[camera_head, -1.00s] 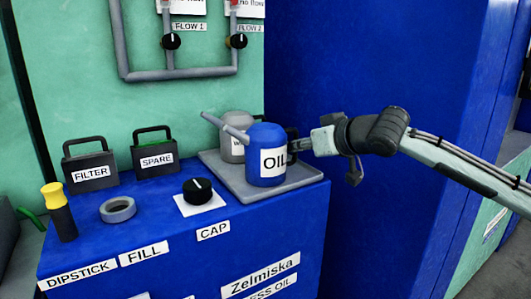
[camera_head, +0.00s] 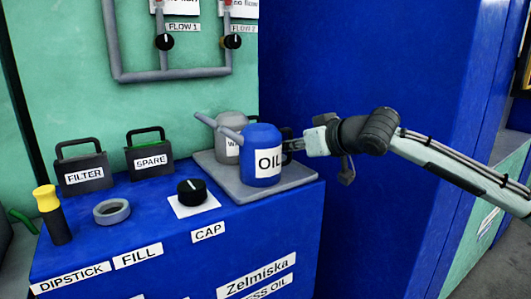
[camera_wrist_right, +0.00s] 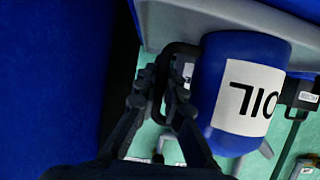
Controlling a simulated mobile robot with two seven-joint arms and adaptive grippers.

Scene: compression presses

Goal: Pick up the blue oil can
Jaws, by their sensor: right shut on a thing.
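The blue oil can (camera_head: 261,144), with a white OIL label, stands upright on a grey tray (camera_head: 225,182) at the right end of the blue machine top. Its spout points left. My right gripper (camera_head: 291,146) reaches it from the right and is shut on the can's dark handle. In the right wrist view the blue can (camera_wrist_right: 215,85) shows beside the fingers (camera_wrist_right: 163,90), which close around the handle. Whether the can's base touches the tray is hard to tell. My left gripper is not in view.
A grey can (camera_head: 230,124) stands just behind the blue one. The FILTER box (camera_head: 85,177), the SPARE box (camera_head: 150,160), a yellow-topped dipstick (camera_head: 50,210), a grey ring (camera_head: 112,212) and a black cap (camera_head: 191,191) sit to the left. A blue wall rises behind my right arm.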

